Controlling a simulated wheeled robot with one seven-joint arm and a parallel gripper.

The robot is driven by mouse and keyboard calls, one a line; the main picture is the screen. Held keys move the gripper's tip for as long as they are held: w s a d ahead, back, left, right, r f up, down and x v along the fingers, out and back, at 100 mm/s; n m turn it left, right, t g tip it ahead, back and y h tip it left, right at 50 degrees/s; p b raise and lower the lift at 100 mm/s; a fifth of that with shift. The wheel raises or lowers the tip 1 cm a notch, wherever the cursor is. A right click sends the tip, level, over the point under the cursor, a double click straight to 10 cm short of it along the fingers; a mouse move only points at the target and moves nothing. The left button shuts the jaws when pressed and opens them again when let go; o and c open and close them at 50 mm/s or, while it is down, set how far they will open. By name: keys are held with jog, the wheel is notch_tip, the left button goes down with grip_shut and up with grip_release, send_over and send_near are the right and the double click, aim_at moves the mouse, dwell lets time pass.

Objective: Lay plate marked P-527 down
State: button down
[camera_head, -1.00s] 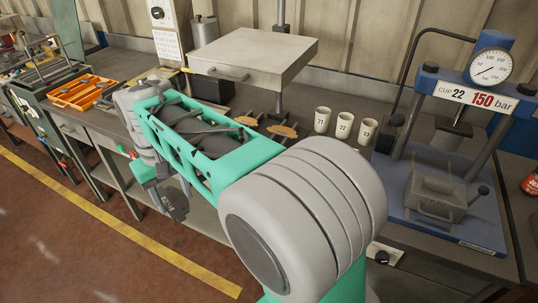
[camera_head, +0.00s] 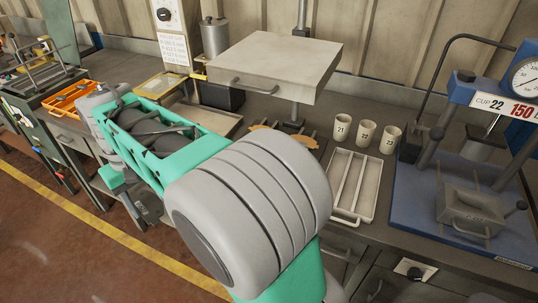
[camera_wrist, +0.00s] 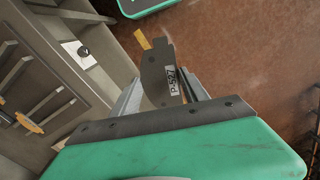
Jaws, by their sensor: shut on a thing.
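In the wrist view the plate is held over open reddish-brown floor, beside the bench. In the head view my gripper (camera_head: 148,206) hangs in front of the bench at left, low and partly behind my arm; the label cannot be read there.
A white divided tray (camera_head: 371,198) stands on the bench right of my arm, looking empty. Behind are cups 21, 22 and 23 (camera_head: 364,133), a rack with brown-orange pieces (camera_head: 312,142) and a raised grey slab (camera_head: 300,58). A blue press (camera_head: 410,205) stands at right, an orange toolbox (camera_head: 72,96) at left.

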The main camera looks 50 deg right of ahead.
jog(key=s+d+f+m+p, duration=0.1)
jog(key=s+d+m, duration=0.25)
jog(key=d, duration=0.55)
jog(key=s+d+m+p, duration=0.1)
jog(key=s+d+m, duration=0.25)
jog(key=d, duration=0.55)
jog(key=s+d+f+n+p, duration=0.15)
jog(key=s+d+n, duration=0.25)
jog(key=s+d, duration=0.45)
jog(key=s+d+f+n+b, duration=0.1)
jog(key=s+d+f+n, duration=0.15)
jog(key=s+d, duration=0.6)
jog(key=s+d+f+n+p, duration=0.1)
jog(key=s+d+n, duration=0.3)
jog(key=s+d, duration=0.5)
jog(key=shift+s+a+f+b, duration=0.1)
jog(key=shift+f+b, duration=0.55)
jog(key=shift+f, duration=0.25)
jog(key=shift+s+a+f+b, duration=0.15)
jog(key=shift+f+b, duration=0.45)
jog(key=shift+f, duration=0.3)
jog(key=shift+s+a+f+b, duration=0.1)
jog(key=shift+f+b, duration=0.55)
jog(key=shift+f, duration=0.25)
jog(key=shift+f, duration=0.4)
jog(key=shift+c, duration=0.9)
grip_release()
jog(key=shift+r, duration=0.1)
